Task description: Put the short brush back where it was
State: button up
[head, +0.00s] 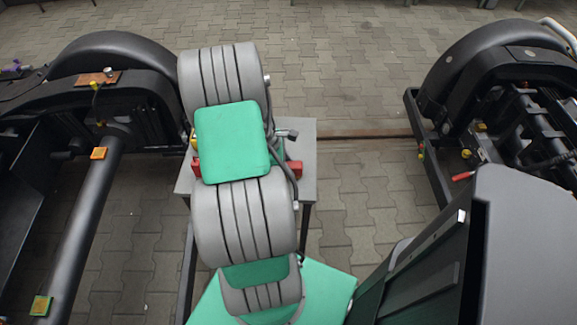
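I cannot make out the short brush in the head view. My grey and green arm rises through the middle of the picture and covers most of a small grey table (306,187). My gripper does not show; the arm hides what lies under and behind it. Red parts (295,168) show at the table's right, next to the arm, and another red part (195,167) shows at its left. They are too covered to identify.
Another bogie (490,75) stands right, with a small red-ended item (463,176).

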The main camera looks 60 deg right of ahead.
jog(key=o, duration=0.5)
jog(key=shift+c, duration=0.2)
jog(key=p+v, duration=0.2)
jog(key=v, duration=1)
jog(key=w+a+r+m+t, duration=0.25)
jog(key=w+a+r, duration=0.25)
jog(key=w+a, duration=0.55)
jog(key=a+r+m+t+y, duration=0.1)
jog(key=a+r, duration=0.1)
jog(key=a, duration=1.1)
jog(key=a+r+m+t+y, duration=0.1)
jog(key=a+r+t, duration=0.1)
jog(key=a, duration=1)
jog(key=shift+s+a+r, duration=0.25)
jog(key=shift+a+r, duration=0.15)
jog(key=shift+r, duration=0.05)
jog(key=shift+m+t, duration=0.25)
